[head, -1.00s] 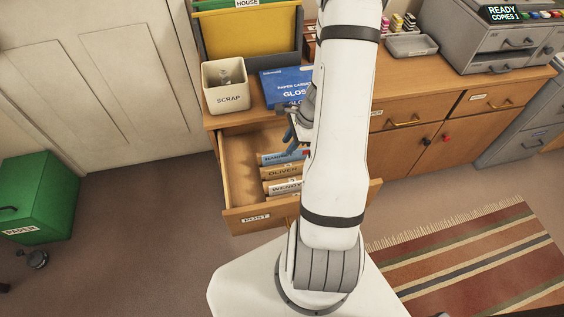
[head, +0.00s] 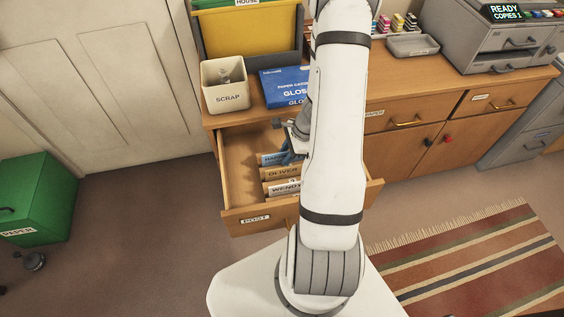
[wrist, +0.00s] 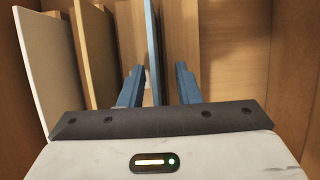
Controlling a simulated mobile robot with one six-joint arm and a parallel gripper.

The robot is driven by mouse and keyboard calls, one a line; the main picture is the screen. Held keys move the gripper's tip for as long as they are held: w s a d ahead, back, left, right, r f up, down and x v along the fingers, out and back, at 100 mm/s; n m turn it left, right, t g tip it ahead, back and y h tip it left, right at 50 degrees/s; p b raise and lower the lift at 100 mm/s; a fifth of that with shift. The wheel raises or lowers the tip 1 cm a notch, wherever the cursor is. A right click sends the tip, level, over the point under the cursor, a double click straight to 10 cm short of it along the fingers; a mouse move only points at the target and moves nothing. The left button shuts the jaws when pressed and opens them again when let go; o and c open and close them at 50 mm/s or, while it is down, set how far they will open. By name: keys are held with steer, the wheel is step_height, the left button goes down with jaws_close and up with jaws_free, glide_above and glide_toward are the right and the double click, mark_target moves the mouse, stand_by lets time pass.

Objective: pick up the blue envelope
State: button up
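The blue envelope (wrist: 152,42) stands on edge in the open post drawer and shows as a thin upright strip in the wrist view. In the head view a blue edge (head: 268,159) shows behind the Oliver card, partly hidden by my gripper and arm. My gripper (wrist: 158,90) is open, its two blue fingers reaching down into the drawer. The envelope lies between the fingers, nearer the left one, with a clear gap to the right one. In the head view my gripper (head: 290,157) is mostly hidden behind my arm.
The drawer (head: 235,180) also holds upright tan cards labelled Oliver (head: 283,173) and Wendy (head: 286,189). A white upright sheet (wrist: 45,60) stands at the left in the wrist view.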

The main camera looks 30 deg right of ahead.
steer(key=shift+f, duration=0.15)
steer(key=shift+c, duration=0.5)
jaws_close()
